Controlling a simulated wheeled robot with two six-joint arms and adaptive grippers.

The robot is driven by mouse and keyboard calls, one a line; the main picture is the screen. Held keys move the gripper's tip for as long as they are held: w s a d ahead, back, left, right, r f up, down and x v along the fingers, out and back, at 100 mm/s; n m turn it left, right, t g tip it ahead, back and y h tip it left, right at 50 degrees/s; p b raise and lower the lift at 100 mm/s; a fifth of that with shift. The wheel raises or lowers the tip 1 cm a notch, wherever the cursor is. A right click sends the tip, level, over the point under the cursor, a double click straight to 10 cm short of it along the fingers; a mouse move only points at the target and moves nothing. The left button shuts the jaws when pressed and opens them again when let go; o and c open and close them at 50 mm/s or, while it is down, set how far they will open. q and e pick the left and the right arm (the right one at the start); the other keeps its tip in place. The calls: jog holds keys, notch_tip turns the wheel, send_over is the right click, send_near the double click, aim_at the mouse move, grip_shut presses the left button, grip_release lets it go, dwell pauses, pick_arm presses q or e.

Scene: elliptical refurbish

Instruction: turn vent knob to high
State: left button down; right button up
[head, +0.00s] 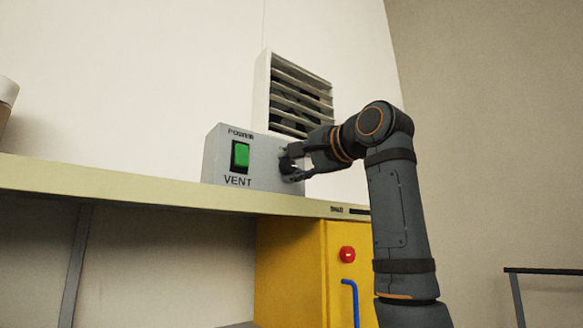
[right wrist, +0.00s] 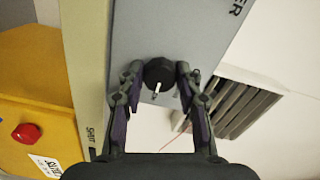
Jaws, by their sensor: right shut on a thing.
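The grey vent box (head: 216,160) stands on the shelf, with a green power switch (head: 240,155) and the word VENT on its front. The black vent knob (right wrist: 159,73) shows in the right wrist view, with a white pointer mark on it. My right gripper (head: 290,163) is at the right part of the box front. In the right wrist view my right gripper (right wrist: 157,78) has one finger on each side of the knob and is shut on it. In the head view the fingers largely hide the knob. My left gripper is not in view.
A slatted vent grille (head: 300,92) is on the wall behind the box. Below the shelf (head: 110,178) is a yellow cabinet (head: 290,265) with a red button (head: 347,254) and a blue handle (head: 352,300).

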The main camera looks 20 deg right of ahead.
jog(key=shift+m, duration=0.5)
jog(key=o, duration=1.2)
jog(key=shift+d, duration=0.1)
jog(key=shift+c, duration=0.2)
jog(key=shift+s, duration=0.1)
jog(key=shift+s, duration=0.15)
jog(key=v, duration=1.1)
jog(key=shift+s+d, duration=0.15)
jog(key=shift+s, duration=0.15)
